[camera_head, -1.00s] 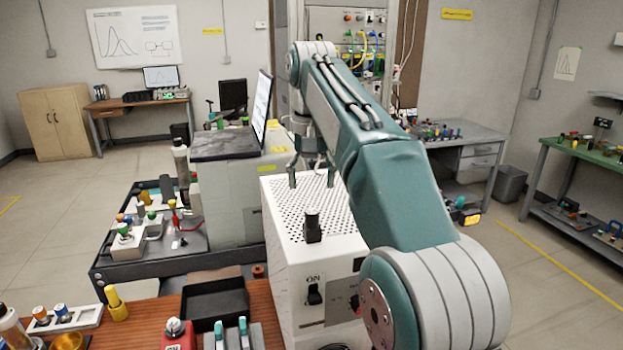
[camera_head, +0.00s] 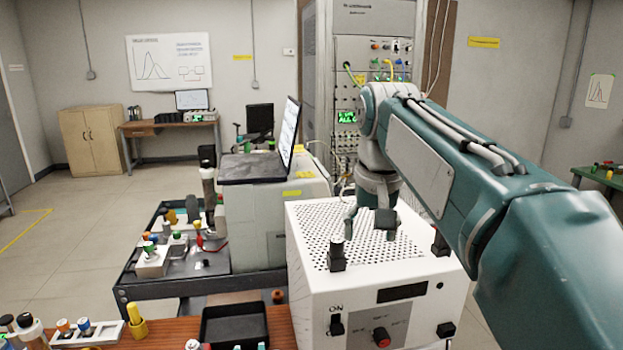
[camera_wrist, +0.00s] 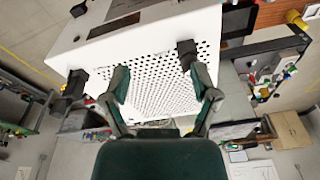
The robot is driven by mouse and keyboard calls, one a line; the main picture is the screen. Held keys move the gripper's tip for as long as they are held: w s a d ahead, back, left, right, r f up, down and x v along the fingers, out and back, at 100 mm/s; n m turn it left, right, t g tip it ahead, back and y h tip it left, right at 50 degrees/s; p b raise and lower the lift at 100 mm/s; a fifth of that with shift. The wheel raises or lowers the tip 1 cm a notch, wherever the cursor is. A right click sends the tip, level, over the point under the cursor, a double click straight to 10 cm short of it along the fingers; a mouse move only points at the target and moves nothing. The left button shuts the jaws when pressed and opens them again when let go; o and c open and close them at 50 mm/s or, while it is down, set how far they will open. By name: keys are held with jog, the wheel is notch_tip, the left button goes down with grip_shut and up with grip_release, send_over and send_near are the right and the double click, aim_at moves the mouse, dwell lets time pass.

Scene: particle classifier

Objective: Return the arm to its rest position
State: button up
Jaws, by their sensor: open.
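My gripper (camera_head: 368,222) hangs from my teal arm above the perforated top of a white box-shaped device (camera_head: 312,300). In the wrist view my gripper (camera_wrist: 163,88) has its two fingers spread apart with nothing between them. The white device (camera_wrist: 150,35) lies beyond the fingertips, and one black knob (camera_wrist: 187,52) on it shows near the right finger. Another black knob (camera_wrist: 74,85) shows to the left. In the head view a black knob (camera_head: 337,255) stands on the device's top, left of my gripper. My arm stretches in from the right edge.
A grey machine with a laptop (camera_head: 262,165) stands behind the white device, by a dark cart (camera_head: 150,292) with coloured parts. A wooden bench (camera_head: 175,332) with a black tray (camera_head: 234,325) is at the front. An instrument rack (camera_head: 375,20) stands behind my arm. Floor at far left is clear.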

jog(key=s+d+f+t, duration=0.2)
jog(key=s+d+f, duration=0.1)
jog(key=s+f, duration=0.5)
jog(key=s+d+f+t, duration=0.1)
jog(key=s+d+f, duration=0.2)
jog(key=s+f, duration=0.6)
jog(key=s, duration=0.3)
jog(key=shift+f+t, duration=0.15)
jog(key=shift+t, duration=0.25)
